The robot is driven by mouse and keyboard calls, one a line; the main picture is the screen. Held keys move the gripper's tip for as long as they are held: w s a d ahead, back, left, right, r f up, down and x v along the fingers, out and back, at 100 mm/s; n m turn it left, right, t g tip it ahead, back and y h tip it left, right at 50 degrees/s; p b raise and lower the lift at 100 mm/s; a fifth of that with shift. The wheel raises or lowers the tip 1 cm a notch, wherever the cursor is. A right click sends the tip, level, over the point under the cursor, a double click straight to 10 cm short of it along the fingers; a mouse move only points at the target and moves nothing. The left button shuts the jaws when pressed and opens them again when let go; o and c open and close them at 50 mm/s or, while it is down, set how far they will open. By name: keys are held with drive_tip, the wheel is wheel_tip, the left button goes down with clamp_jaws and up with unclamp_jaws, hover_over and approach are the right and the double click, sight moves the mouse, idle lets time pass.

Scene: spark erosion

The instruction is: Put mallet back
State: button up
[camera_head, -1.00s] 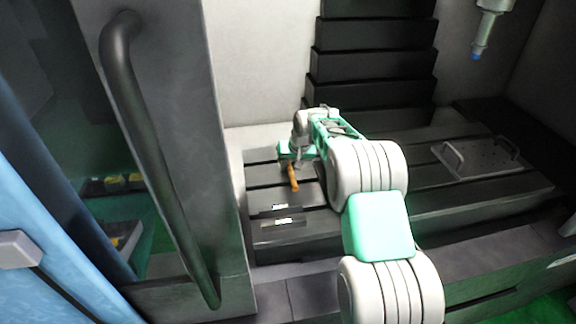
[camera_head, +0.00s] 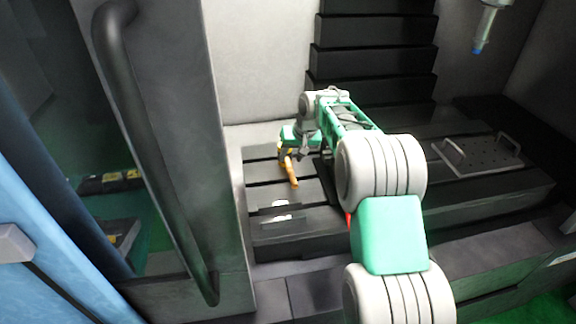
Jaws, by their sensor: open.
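The mallet (camera_head: 291,172) lies on the slotted dark machine table (camera_head: 262,230). Its orange-brown handle points toward the camera, and its head end is partly hidden by my gripper. My gripper (camera_head: 286,151) is at the far end of the handle, over the left part of the table. It is open. The fingertips are too small to make out, so I cannot tell whether they touch the mallet.
Two small dark blocks with white labels (camera_head: 281,217) lie in front of the mallet. A perforated plate with two handles (camera_head: 478,155) sits at the right. A door with a long bar handle (camera_head: 155,150) stands at the left. A blue-tipped spindle (camera_head: 484,38) hangs at upper right.

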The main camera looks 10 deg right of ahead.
drive_tip(key=s+a+r, duration=0.1)
drive_tip(key=s+r, duration=0.4)
drive_tip(key=s, duration=0.3)
drive_tip(key=s+a+r, duration=0.1)
drive_tip(key=s+r, duration=0.4)
drive_tip(key=s, duration=0.4)
drive_tip(key=s+f+h, duration=0.1)
drive_tip(key=s+f, duration=0.1)
drive_tip(key=s, duration=0.7)
drive_tip(key=s+f+h, duration=0.1)
drive_tip(key=s+f, duration=0.2)
drive_tip(key=s, duration=0.6)
drive_tip(key=shift+s+d+f+n+g+b, duration=0.25)
drive_tip(key=shift+d+f+n+g+b, duration=0.05)
drive_tip(key=shift+d+b, duration=0.15)
